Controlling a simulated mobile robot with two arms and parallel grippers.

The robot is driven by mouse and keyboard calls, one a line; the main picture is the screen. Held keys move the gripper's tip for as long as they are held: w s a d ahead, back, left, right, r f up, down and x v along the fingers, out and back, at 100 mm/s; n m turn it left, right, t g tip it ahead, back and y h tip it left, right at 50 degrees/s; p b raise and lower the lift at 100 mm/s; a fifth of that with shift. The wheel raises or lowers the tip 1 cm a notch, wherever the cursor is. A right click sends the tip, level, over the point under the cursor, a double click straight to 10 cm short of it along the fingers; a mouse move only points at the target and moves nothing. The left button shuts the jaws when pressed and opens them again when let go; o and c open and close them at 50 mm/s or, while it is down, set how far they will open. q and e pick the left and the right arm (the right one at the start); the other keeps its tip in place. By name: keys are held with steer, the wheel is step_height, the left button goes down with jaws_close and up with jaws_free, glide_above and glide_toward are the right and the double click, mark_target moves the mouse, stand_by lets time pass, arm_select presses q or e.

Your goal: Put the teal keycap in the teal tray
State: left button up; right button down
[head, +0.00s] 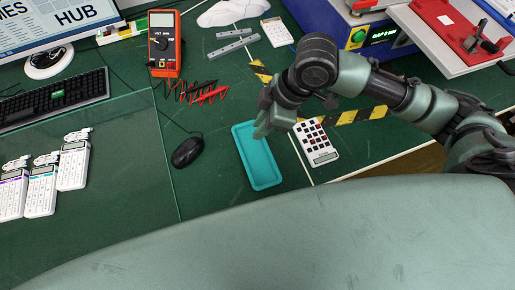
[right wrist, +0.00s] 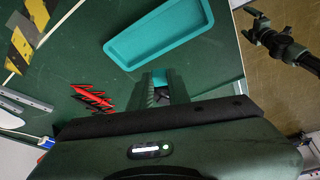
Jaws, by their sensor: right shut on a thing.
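The teal tray (head: 264,172) lies on the green mat in the middle of the head view, and the part I see is empty. It also shows at the top of the right wrist view (right wrist: 160,35). My right gripper (head: 262,128) overlaps the tray's far end in the head view. In the right wrist view it is shut on the teal keycap (right wrist: 159,77), a small patch between the fingers. The fingers hide most of the keycap there, and I cannot make it out in the head view. My left gripper is not in the head view.
A white keypad (head: 318,146) lies right of the tray. A black mouse (head: 187,151) lies to its left. Red leads (head: 208,95) and an orange multimeter (head: 164,43) are behind. The mat between mouse and tray is clear.

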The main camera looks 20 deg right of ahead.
glide_above(255, 155)
steer(key=d, duration=0.1)
steer(key=f, duration=0.8)
steer(key=shift+s+d+f, duration=0.1)
steer(key=shift+s, duration=0.2)
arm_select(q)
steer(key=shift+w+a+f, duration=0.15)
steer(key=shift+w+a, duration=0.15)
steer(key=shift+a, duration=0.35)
arm_select(e)
steer(key=shift+f, duration=2.2)
steer(key=shift+f, duration=0.15)
steer(key=c, duration=1.3)
jaws_free()
steer(key=shift+c, duration=0.2)
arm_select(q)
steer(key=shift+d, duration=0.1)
arm_select(e)
steer(key=shift+r, duration=0.35)
steer(key=v, duration=1.1)
steer(key=shift+r, duration=0.35)
